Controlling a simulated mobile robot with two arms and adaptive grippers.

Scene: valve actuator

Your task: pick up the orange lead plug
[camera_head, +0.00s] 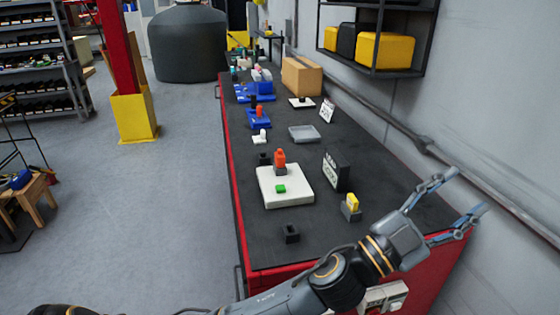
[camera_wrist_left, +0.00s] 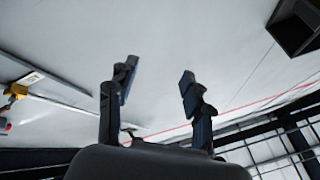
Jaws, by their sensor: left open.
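An orange plug-like piece (camera_head: 279,157) stands upright in a small grey holder at the back of a white square plate (camera_head: 301,199) on the dark bench. A second, smaller orange piece (camera_head: 259,111) shows farther back on a blue base; I cannot tell which one is the lead plug. My left gripper (camera_head: 468,192) is open and empty over the bench's right edge, well to the right of the plate, pointing toward the wall. Its spread fingers also show in the left wrist view (camera_wrist_left: 159,72), with nothing between them. My right gripper is not in view.
A green button (camera_head: 280,188) is on the plate. A black labelled box (camera_head: 336,170), a yellow piece in a grey holder (camera_head: 352,202) and a small dark block (camera_head: 290,233) stand nearby. A grey tray (camera_head: 303,134) and cardboard box (camera_head: 301,76) lie farther back. The wall borders the right.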

